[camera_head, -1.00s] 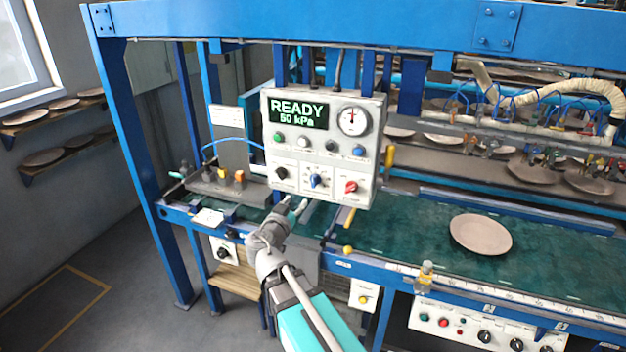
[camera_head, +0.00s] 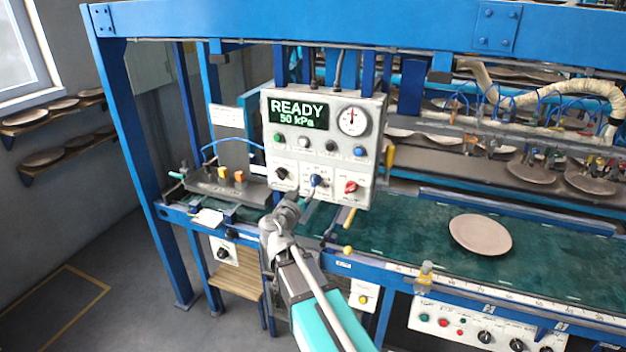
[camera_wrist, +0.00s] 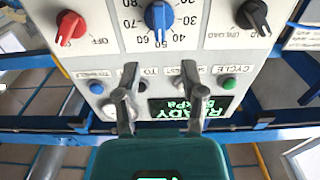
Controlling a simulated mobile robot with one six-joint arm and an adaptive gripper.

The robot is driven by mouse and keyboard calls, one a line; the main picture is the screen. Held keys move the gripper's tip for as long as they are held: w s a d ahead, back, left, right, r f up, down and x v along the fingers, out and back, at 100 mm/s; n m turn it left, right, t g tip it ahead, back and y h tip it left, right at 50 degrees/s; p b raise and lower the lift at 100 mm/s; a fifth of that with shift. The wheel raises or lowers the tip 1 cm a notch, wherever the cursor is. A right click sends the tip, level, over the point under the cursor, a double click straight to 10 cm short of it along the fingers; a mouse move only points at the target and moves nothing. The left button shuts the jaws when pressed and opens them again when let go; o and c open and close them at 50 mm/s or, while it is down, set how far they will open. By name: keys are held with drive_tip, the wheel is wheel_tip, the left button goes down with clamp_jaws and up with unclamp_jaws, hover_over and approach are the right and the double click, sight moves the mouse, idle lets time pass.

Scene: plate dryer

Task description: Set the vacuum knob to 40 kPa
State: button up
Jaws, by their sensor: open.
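The blue vacuum knob (camera_head: 316,181) is the middle of three knobs low on the light grey control box (camera_head: 380,150). In the wrist view, the panel appears upside down. There, the blue knob (camera_wrist: 158,15) has a white mark pointing at the 50 on its printed scale, with 40 and 60 on either side. The display (camera_head: 297,112) reads READY, 50 kPa. My gripper (camera_head: 298,197) is below and in front of the lower panel. In the wrist view, my gripper (camera_wrist: 159,70) is open and empty, its fingers apart and short of the blue knob.
A black knob (camera_head: 281,174) and a red knob (camera_head: 351,187) flank the blue one. A row of buttons and a round gauge (camera_head: 353,120) sit above. A yellow-handled lever (camera_head: 349,218) stands below the box. A plate (camera_head: 480,234) lies on the green belt.

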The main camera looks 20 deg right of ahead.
sight(313, 179)
drive_tip(key=x, duration=0.7)
drive_tip(key=shift+w+d, duration=0.15)
drive_tip(key=shift+w, duration=0.05)
drive_tip(key=shift+c, duration=0.3)
clamp_jaws()
